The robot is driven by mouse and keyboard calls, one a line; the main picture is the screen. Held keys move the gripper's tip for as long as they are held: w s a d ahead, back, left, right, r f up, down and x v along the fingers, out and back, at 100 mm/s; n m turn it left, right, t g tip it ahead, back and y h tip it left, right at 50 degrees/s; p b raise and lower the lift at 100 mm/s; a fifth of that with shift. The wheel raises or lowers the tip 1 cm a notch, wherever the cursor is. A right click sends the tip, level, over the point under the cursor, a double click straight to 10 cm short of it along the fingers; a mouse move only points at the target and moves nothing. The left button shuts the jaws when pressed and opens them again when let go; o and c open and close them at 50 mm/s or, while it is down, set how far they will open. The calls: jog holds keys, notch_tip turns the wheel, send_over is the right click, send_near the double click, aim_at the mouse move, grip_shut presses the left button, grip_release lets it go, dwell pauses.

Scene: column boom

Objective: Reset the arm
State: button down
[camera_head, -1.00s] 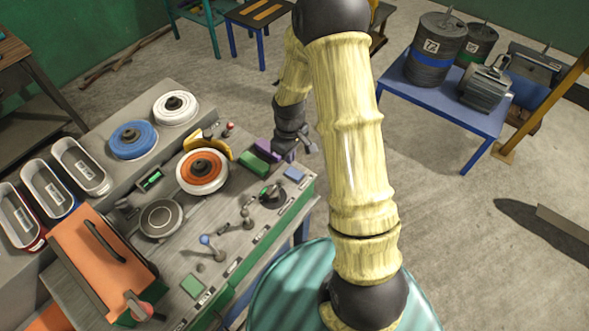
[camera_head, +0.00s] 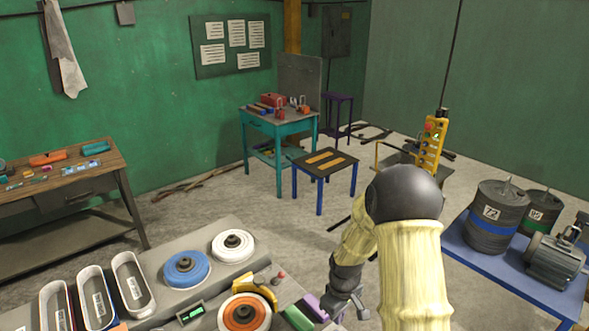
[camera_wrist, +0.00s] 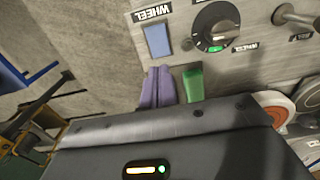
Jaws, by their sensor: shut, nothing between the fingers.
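My arm (camera_head: 410,270), pale yellow with black joints, rises at the right of centre in the head view and bends down to my gripper (camera_head: 352,306). The grey gripper is shut and empty. In the wrist view the dark gripper housing (camera_wrist: 180,145) fills the bottom.
A blue table (camera_head: 500,270) with drums and a motor is at right. A small black-topped table (camera_head: 325,163) stands behind. Floor between is mostly clear.

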jog(key=s+r+m+t+b, duration=0.2)
jog(key=s+r+m+b, duration=0.4)
jog(key=s, duration=0.8)
notch_tip(320, 180, up, 3)
jog(key=shift+f+m+t, duration=0.2)
jog(key=shift+m+t, duration=0.1)
jog(key=shift+m, duration=0.2)
jog(key=shift+s+a, duration=0.1)
jog(key=shift+s, duration=0.1)
